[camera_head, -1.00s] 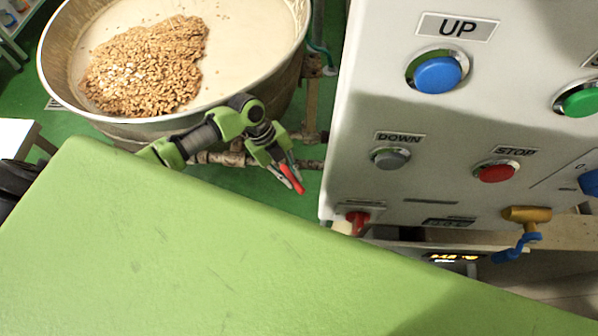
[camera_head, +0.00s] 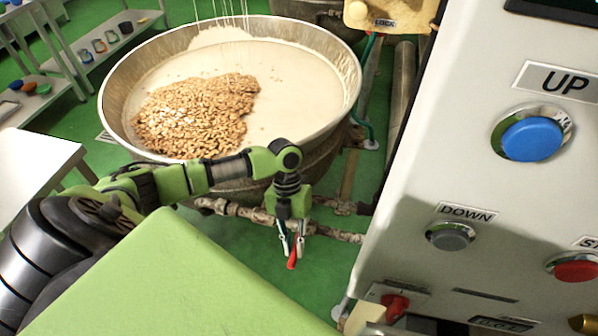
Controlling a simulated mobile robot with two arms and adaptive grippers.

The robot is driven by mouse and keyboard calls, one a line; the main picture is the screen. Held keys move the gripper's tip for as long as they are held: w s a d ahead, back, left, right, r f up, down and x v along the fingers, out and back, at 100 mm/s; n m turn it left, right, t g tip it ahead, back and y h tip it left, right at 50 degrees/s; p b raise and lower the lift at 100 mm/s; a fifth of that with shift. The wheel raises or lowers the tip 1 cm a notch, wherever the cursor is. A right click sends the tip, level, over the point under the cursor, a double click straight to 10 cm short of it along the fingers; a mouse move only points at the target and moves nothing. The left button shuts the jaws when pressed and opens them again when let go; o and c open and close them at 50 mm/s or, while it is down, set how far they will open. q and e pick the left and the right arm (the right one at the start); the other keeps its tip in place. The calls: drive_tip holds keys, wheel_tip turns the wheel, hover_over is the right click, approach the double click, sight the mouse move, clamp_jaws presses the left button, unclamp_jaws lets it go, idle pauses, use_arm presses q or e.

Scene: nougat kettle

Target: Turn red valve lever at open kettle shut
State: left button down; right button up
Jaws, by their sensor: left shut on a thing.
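The open kettle (camera_head: 122,102) is a wide metal bowl in the upper left, holding a pale mass with a heap of nuts on it. My left arm reaches in front of the kettle. My left gripper (camera_head: 292,245) points down below the kettle's rim, beside the pipework. It is shut on the red valve lever (camera_head: 292,262), whose red end shows between and below the fingertips. The lever's joint with the pipe (camera_head: 245,212) is hidden behind my gripper, so its exact angle is hard to tell. My right gripper is out of view.
A grey control panel (camera_head: 470,150) with blue, grey and red buttons fills the right side, close to my arm. A red switch (camera_head: 395,306) sits low on it. A white table (camera_head: 35,165) and shelves are at left. Green floor shows between.

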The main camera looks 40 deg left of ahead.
use_arm(q)
drive_tip(key=shift+a, duration=0.15)
idle(0.3)
drive_tip(key=c, duration=2)
unclamp_jaws()
drive_tip(key=v, duration=1.2)
